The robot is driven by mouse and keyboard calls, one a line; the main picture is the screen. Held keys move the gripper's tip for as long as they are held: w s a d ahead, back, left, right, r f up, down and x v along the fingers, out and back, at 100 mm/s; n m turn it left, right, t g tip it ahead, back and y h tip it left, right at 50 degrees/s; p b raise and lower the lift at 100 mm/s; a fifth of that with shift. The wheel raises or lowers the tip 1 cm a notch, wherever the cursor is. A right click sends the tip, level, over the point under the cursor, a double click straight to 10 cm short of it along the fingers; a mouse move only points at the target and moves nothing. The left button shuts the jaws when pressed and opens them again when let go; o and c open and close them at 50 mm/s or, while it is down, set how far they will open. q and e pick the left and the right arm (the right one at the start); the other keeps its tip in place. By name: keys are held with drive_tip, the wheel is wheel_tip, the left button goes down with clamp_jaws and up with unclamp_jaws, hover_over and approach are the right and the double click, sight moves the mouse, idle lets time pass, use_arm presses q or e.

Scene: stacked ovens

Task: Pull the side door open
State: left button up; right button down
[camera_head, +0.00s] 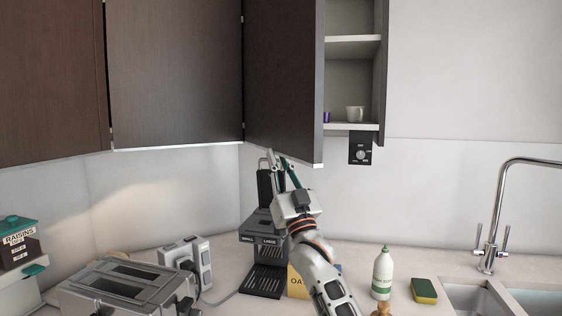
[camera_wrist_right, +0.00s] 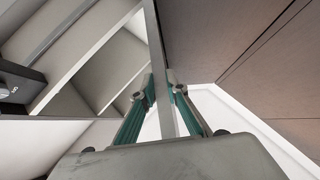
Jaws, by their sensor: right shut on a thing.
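The side door (camera_head: 283,80) is a dark brown wall-cabinet door at the centre of the head view. It stands partly open, swung out at an angle, and the shelves (camera_head: 350,90) show to its right. My right gripper (camera_head: 281,161) is at the door's lower edge. In the right wrist view its green-sided fingers (camera_wrist_right: 164,90) are shut on the thin pale door edge (camera_wrist_right: 157,45), one finger on each side. My left gripper is not in view.
A white cup (camera_head: 354,114) stands on the lower shelf, above a black dial box (camera_head: 361,149). A sponge (camera_head: 424,290) lies near the sink.

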drive_tip(key=shift+s+a+r, duration=0.1)
drive_tip(key=shift+a+r, duration=0.05)
drive_tip(key=shift+a, duration=0.05)
idle(0.4)
drive_tip(key=c, duration=2)
unclamp_jaws()
drive_tip(key=v, duration=1.2)
